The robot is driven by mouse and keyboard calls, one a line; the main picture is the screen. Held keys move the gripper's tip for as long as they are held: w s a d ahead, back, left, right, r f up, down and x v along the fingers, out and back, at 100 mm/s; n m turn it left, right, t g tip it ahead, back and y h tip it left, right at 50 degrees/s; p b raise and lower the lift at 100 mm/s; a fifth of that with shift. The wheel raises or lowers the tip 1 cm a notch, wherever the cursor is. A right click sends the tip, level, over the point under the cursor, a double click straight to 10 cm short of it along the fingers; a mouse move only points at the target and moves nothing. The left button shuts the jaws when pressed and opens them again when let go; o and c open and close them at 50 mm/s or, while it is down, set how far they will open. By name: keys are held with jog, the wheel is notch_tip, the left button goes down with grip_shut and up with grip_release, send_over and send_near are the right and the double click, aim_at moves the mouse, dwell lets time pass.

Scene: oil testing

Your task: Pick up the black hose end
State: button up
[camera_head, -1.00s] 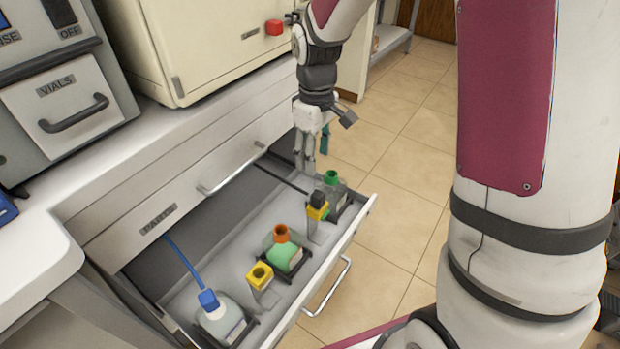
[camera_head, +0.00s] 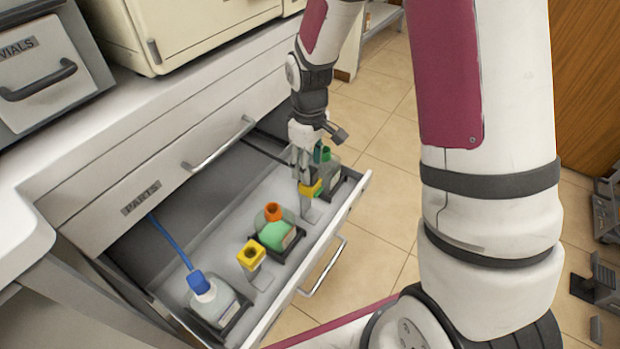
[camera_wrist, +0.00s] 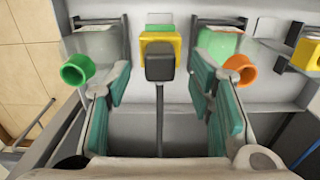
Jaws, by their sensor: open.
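The black hose end (camera_wrist: 160,66) is a dark block with a black hose running from it toward the bottom of the wrist view. It sits at a yellow holder (camera_wrist: 160,43), which also shows in the head view (camera_head: 311,189). My gripper (camera_wrist: 160,78) is open, with its teal-padded fingers on either side of the hose end and visible gaps on both sides. In the head view my gripper (camera_head: 305,174) points down into the open drawer and hides the hose end. Part of the black hose (camera_head: 264,152) shows behind it.
The drawer (camera_head: 318,226) also holds a green-capped bottle (camera_head: 322,154), an orange-capped bottle (camera_head: 274,212) with green contents, another yellow holder (camera_head: 251,255) and a blue-capped bottle (camera_head: 207,292) with a blue hose. Bottles stand close on both sides of my fingers.

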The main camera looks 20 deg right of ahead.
notch_tip(320, 180, down, 3)
jog(key=shift+s+b, duration=0.1)
jog(key=shift+b, duration=0.35)
grip_shut()
jog(key=shift+r, duration=0.1)
jog(key=shift+r, duration=0.1)
